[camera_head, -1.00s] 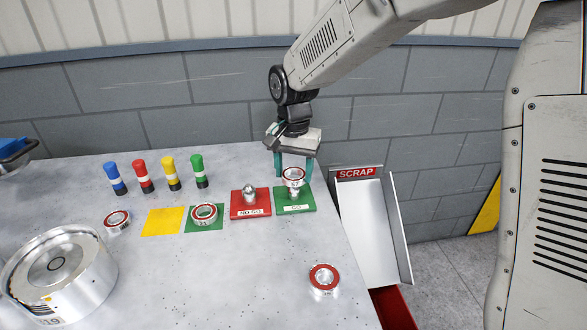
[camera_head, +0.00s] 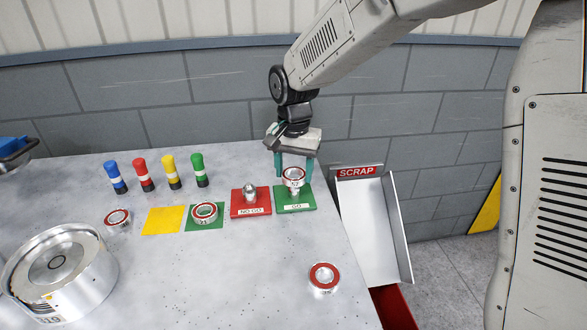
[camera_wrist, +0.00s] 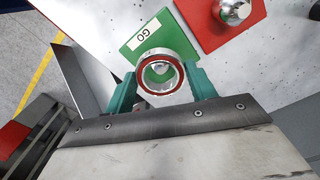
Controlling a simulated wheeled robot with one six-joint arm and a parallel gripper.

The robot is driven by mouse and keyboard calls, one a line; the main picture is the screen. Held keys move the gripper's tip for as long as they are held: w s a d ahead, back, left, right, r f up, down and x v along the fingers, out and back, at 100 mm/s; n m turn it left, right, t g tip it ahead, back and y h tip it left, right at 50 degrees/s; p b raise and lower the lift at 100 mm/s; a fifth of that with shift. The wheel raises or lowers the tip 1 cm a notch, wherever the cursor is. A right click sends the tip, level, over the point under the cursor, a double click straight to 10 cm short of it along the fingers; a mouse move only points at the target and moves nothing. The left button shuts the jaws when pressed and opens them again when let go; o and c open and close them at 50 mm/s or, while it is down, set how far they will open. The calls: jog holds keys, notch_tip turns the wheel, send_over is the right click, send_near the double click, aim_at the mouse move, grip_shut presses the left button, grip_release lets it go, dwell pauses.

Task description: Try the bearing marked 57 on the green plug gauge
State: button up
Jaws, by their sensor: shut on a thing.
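The bearing marked 57 (camera_head: 294,180), a silver ring with a red seal, is between the fingers of my gripper (camera_head: 294,170), which is shut on it. It is over the green plug gauge (camera_head: 296,203), whose plate reads GO. In the wrist view the bearing (camera_wrist: 161,56) sits between the two teal fingers (camera_wrist: 161,84), and the metal plug shows through its bore. The green plate (camera_wrist: 143,37) lies beneath. In the head view some of the plug shows below the bearing, so the bearing is not down on the plate. Whether it touches the plug top I cannot tell.
The red NO GO gauge (camera_head: 251,201) stands just left. Bearing 21 (camera_head: 204,212) lies on a green square, beside an empty yellow square (camera_head: 163,221). Other bearings lie at front right (camera_head: 324,277) and left (camera_head: 118,218). The scrap chute (camera_head: 372,228) is right of the table.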

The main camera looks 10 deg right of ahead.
jog(key=shift+f, duration=0.35)
dwell(0.3)
jog(key=o, duration=1.6)
jog(key=shift+r, duration=4.5)
